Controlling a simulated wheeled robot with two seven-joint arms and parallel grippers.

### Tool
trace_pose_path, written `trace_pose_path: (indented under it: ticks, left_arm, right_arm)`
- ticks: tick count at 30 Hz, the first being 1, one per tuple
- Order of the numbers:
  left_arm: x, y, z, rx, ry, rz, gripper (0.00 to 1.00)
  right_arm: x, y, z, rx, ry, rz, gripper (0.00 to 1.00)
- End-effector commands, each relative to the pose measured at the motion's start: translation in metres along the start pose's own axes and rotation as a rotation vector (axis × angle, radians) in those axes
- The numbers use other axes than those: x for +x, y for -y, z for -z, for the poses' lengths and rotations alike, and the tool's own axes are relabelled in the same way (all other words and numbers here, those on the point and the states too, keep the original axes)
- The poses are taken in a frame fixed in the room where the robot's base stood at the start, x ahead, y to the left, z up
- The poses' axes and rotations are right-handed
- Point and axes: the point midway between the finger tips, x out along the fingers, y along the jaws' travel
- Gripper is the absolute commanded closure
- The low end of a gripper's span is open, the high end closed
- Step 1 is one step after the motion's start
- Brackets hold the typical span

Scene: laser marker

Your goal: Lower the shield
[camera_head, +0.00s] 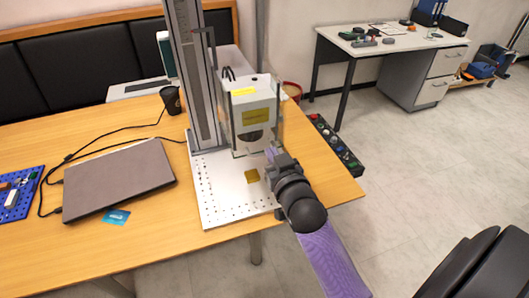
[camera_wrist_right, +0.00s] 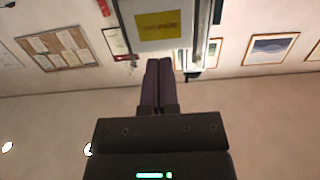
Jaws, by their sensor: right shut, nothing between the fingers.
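The laser marker head (camera_head: 252,118) is a light box with yellow labels on a tall metal column (camera_head: 192,70). The clear shield (camera_head: 277,113) surrounds the box; its see-through panels sit well above the perforated base plate (camera_head: 222,195). My right gripper (camera_head: 271,154) is at the lower right edge of the shield, with its fingers shut and empty. In the right wrist view its dark fingers (camera_wrist_right: 158,68) point up at the underside of the box, which shows a yellow label (camera_wrist_right: 158,25). I cannot tell whether the fingers touch the shield. My left gripper is not in view.
A small gold plate (camera_head: 251,176) lies on the base plate. A closed laptop (camera_head: 120,180), a blue card (camera_head: 116,217), a black cup (camera_head: 171,100) and cables are to the left on the wooden table (camera_head: 160,250). A button box (camera_head: 335,145) is beyond the table's right edge.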

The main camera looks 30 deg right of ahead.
Motion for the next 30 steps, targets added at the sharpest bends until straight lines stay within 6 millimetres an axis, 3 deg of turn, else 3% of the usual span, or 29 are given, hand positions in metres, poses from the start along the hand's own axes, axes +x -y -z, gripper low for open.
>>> trace_pose_path:
  ticks: [6,9,12,26,30]
  left_arm:
    - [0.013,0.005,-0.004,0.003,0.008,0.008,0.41]
    - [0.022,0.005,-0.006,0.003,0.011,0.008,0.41]
    - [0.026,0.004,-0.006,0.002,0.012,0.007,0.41]
    - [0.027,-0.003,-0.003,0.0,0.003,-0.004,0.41]
    - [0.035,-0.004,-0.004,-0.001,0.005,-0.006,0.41]
  right_arm:
    - [0.048,0.0,-0.002,-0.001,-0.001,-0.001,1.0]
    - [0.049,0.0,-0.024,0.0,0.006,0.0,1.0]
    - [0.052,0.0,-0.035,0.0,0.004,0.001,1.0]
    - [0.053,0.001,-0.04,0.0,0.003,0.002,1.0]
    - [0.054,0.001,-0.051,0.0,0.003,0.002,1.0]
